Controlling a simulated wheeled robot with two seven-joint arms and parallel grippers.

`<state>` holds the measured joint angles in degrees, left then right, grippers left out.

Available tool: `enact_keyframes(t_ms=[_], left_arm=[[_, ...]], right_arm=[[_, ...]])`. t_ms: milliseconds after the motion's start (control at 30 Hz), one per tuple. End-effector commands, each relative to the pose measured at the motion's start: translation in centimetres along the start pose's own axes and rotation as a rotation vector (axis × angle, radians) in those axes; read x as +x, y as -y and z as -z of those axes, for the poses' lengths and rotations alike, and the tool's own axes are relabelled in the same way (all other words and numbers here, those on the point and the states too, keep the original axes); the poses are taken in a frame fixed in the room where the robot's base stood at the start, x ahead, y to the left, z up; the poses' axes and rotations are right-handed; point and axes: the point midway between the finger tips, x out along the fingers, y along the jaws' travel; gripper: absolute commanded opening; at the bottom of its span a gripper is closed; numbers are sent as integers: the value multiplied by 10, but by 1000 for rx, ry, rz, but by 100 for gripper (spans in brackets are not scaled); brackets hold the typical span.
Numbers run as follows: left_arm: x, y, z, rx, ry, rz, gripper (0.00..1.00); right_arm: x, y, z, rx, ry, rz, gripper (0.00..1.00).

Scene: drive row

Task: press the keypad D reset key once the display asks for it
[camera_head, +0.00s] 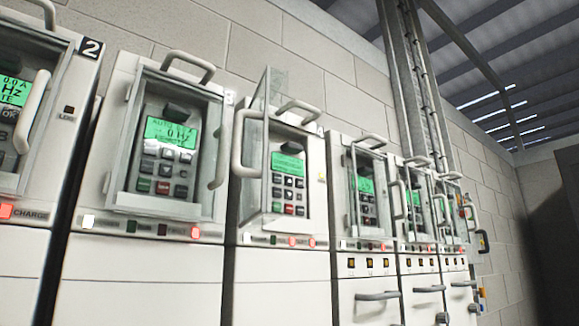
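Several drive keypads with green displays stand in a row, each behind or within a framed window. No letter D is readable, so I cannot tell which is keypad D. Neither of my grippers is in view.
Pale handles stick out from the cabinet fronts. Smaller cabinets (365,299) continue right, with lower handles. A block wall (310,60) stands behind.

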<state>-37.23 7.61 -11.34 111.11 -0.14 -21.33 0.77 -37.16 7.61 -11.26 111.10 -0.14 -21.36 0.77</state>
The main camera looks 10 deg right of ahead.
Motion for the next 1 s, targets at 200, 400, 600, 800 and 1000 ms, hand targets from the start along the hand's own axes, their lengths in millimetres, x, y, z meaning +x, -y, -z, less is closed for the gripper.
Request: enact_keyframes(t_ms=[200,400,600,800,1000], left_arm=[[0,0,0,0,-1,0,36],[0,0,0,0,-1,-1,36],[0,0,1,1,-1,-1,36],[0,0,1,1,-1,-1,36],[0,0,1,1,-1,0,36]], right_arm=[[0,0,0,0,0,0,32],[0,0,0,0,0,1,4],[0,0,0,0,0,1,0],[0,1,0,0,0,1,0],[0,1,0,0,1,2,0]])
